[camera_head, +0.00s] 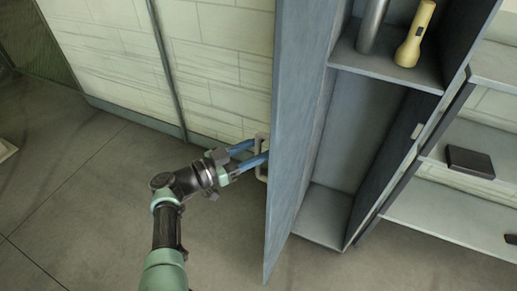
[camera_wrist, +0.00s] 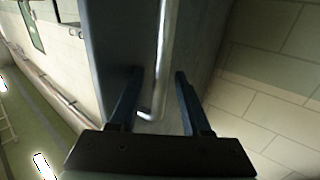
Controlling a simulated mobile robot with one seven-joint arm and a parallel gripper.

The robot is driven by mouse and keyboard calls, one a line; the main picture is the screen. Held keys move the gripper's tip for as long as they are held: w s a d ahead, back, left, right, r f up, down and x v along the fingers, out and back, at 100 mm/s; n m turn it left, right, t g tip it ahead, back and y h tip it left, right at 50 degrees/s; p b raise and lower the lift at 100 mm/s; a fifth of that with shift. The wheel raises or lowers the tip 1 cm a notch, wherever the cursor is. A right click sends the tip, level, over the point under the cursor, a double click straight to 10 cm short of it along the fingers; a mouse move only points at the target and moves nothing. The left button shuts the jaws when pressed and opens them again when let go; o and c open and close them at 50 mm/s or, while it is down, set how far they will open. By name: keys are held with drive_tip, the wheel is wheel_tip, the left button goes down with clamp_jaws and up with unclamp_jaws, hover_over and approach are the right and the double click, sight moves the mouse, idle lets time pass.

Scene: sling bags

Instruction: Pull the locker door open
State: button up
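The grey-blue locker door (camera_head: 292,110) stands swung wide open in the head view, showing the inside of the locker (camera_head: 345,140). A pale bar handle (camera_head: 261,140) is on the door's outer face, to its left. My gripper (camera_head: 256,153) is at the handle, reaching in from the left. In the wrist view the blue fingers of my gripper (camera_wrist: 158,76) are spread apart. The metal handle (camera_wrist: 165,45) runs between them, with gaps on both sides. The door (camera_wrist: 117,45) also fills the middle of that view. Exact fingertip contact is hard to tell.
A yellow flashlight (camera_head: 415,35) and a grey cylinder (camera_head: 371,22) stand on the locker's upper shelf. A shelf unit (camera_head: 455,215) with a dark box (camera_head: 470,161) is at the right. A pale wall (camera_head: 215,60) is behind the door. The floor at left is mostly clear.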

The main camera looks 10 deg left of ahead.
drive_tip(key=shift+s+f, duration=0.1)
drive_tip(key=b+v, duration=0.1)
drive_tip(key=v, duration=1.2)
